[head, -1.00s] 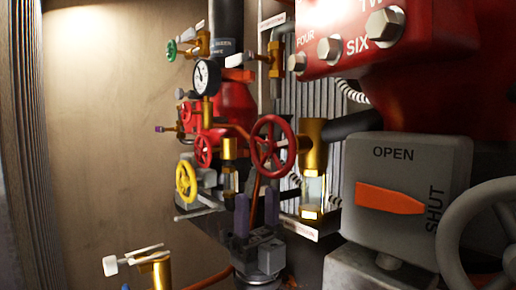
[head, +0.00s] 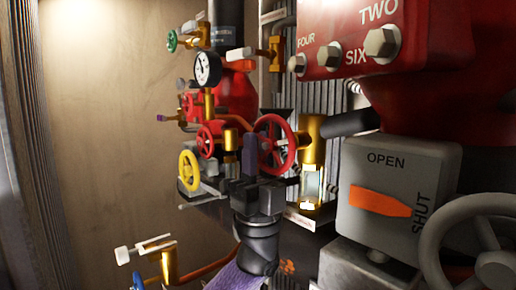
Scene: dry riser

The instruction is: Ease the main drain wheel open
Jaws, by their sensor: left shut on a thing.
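A large red handwheel (head: 288,153) stands on a brass valve (head: 312,150) near the middle of the head view. No label on it can be read as main drain. My left gripper (head: 257,150) comes up from below, with its purple-padded fingers at the left part of the wheel's rim. The fingers are close together and shut on the rim, hiding part of it. A small sight glass (head: 311,185) sits under the brass valve. My right gripper is not in view.
Left of the gripper are a smaller red wheel (head: 206,142), a yellow wheel (head: 189,170) and a pressure gauge (head: 207,68). A grey OPEN/SHUT box (head: 390,175) with an orange pointer and a grey wheel (head: 485,240) crowd the right. A brass valve (head: 165,262) stands lower left.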

